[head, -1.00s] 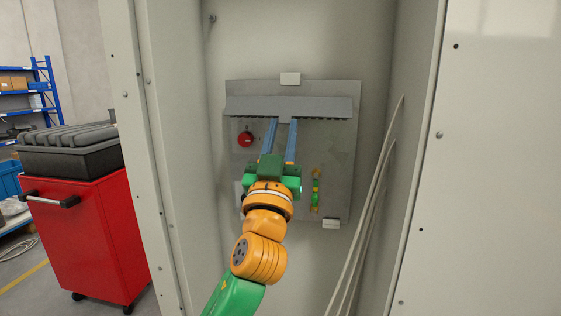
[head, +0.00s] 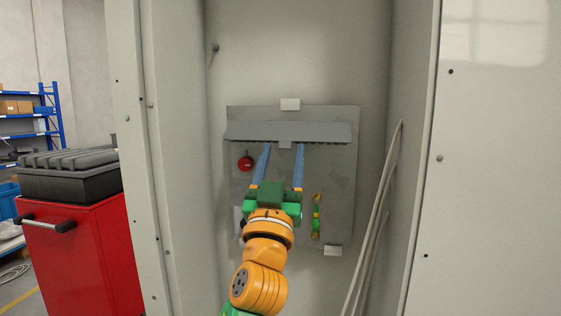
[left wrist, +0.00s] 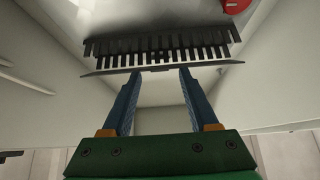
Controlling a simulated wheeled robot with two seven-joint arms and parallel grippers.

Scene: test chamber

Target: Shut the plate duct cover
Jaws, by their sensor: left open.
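The duct cover (head: 288,131) is a long grey strip with a small tab (head: 285,145) at its lower middle, across the upper part of a grey plate (head: 340,180). In the left wrist view the cover (left wrist: 100,72) shows nearly edge-on, standing out from the toothed duct (left wrist: 160,42), with the slots visible between them. My left gripper (head: 284,147) is open and empty, its two blue fingers pointing up at the cover's lower edge, one on each side of the tab. In the left wrist view, its fingertips (left wrist: 159,71) are close to the cover's edge; contact cannot be told. My right gripper is not in view.
The plate is on the back wall of a cabinet with side walls close by. A red button (head: 246,163) and a green and yellow terminal strip (head: 316,217) are on the plate. Cables (head: 374,215) hang at the right. A red cart (head: 85,258) stands outside left.

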